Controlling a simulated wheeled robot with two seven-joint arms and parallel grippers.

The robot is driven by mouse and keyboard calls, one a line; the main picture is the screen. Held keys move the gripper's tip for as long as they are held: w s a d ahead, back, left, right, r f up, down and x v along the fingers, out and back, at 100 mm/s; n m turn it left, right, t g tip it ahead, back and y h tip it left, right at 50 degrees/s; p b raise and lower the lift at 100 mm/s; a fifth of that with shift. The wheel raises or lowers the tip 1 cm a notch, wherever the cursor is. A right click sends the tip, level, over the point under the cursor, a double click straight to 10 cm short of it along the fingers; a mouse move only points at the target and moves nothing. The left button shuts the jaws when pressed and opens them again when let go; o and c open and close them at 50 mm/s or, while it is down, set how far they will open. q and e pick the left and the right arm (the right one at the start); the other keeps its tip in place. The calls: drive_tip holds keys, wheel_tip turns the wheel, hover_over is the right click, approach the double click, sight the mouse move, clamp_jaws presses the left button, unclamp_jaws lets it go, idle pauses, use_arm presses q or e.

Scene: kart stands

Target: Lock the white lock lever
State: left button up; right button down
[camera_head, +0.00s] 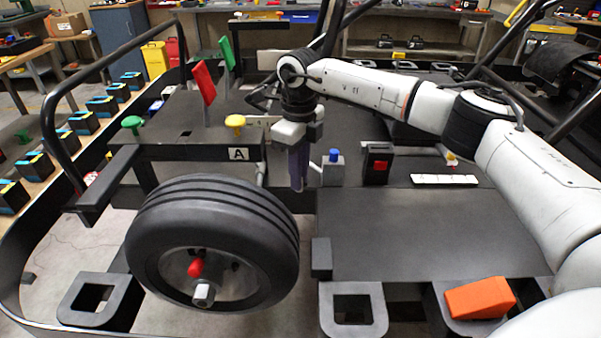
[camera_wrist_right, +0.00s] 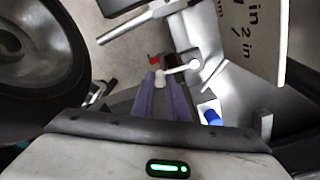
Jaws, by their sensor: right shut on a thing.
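The white lock lever (camera_wrist_right: 180,69) shows in the right wrist view as a thin rod with a rounded pivot end at its right. Its white knob end lies between the purple fingertips. My right gripper (camera_wrist_right: 160,82) is shut on that knob end. In the head view my right gripper (camera_head: 298,182) points down between the wheel and the blue-topped switch box, and it hides the lever there. My left gripper is in neither view.
A large black wheel (camera_head: 170,220) stands close left of the gripper. A grey box with a blue button (camera_head: 333,155) and a black box with a red switch (camera_head: 378,165) stand close right. A flat dark panel (camera_head: 420,235) lies in front. An orange wedge (camera_head: 480,298) sits front right.

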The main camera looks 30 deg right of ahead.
drive_tip(key=shift+r, duration=0.1)
drive_tip(key=c, duration=1.7)
unclamp_jaws()
wheel_tip(320, 180, up, 10)
drive_tip(key=shift+r+b, duration=0.1)
drive_tip(key=shift+b, duration=0.3)
